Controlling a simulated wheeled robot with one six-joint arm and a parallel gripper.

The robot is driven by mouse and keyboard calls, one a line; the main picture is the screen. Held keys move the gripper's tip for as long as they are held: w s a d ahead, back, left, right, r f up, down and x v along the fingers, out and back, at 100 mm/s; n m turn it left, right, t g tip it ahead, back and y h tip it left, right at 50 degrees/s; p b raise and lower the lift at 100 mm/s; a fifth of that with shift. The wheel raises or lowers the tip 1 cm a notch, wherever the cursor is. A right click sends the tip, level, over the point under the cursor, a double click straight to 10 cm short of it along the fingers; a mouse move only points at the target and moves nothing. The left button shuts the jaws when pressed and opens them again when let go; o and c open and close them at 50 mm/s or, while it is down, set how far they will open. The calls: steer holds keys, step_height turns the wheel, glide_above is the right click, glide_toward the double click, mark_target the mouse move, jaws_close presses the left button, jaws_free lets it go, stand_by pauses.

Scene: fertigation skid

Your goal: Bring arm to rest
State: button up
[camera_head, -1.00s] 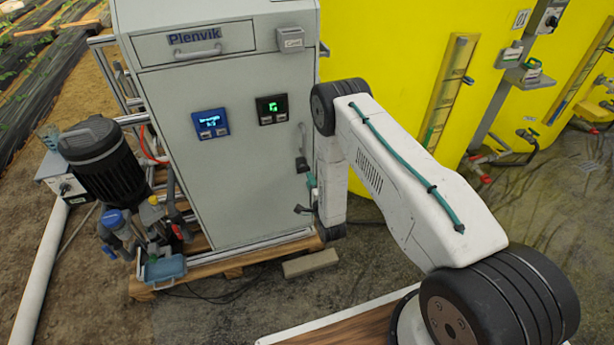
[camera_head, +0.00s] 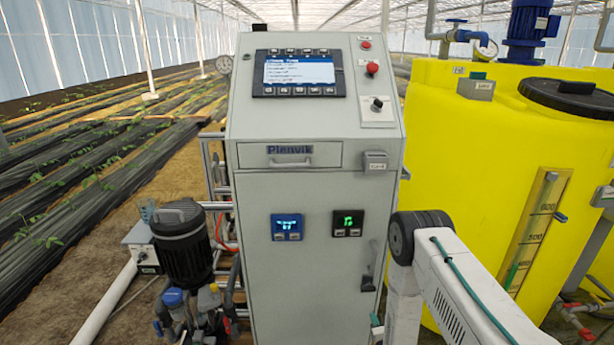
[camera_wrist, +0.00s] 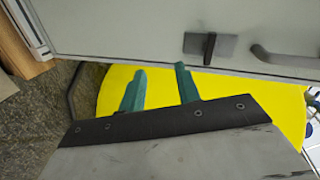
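My gripper (camera_wrist: 160,88) shows in the wrist view as two teal fingers standing apart. Nothing is between them; yellow tank surface shows in the gap. The fingers point toward the lower part of the grey cabinet front, beside a dark latch (camera_wrist: 210,46) and a handle (camera_wrist: 285,58). I cannot tell the exact distance to the cabinet. In the head view my white arm rises at lower right, bends at a black joint and drops down in front of the cabinet's right edge. Only a bit of teal near the gripper shows at the bottom there.
The grey Plenvik cabinet (camera_head: 310,260) stands in the centre, with a lit screen (camera_head: 298,70), a red button and a knob above. A yellow tank (camera_head: 450,130) stands close on the right. A black pump motor (camera_head: 183,245) is at left. Crop rows lie behind.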

steer(key=s+f+n+g, duration=0.3)
steer(key=f+g, duration=0.1)
steer(key=s+r+n+g, duration=0.4)
steer(key=s+r+g, duration=0.1)
steer(key=r, duration=0.7)
steer(key=s+r+n+g, duration=0.4)
steer(key=s+r+g, duration=0.1)
steer(key=r, duration=0.8)
steer(key=s+r+n, duration=0.2)
steer(key=s+r, duration=1.1)
steer(key=r, duration=0.4)
steer(key=s+d+r+n, duration=0.1)
steer(key=s+r+n, duration=0.1)
steer(key=s+r, duration=1.1)
step_height(320, 180, up, 4)
steer(key=shift+s+d+r+n+t, duration=0.25)
steer(key=shift+s+d+n+t, duration=0.05)
steer(key=shift+s, duration=0.1)
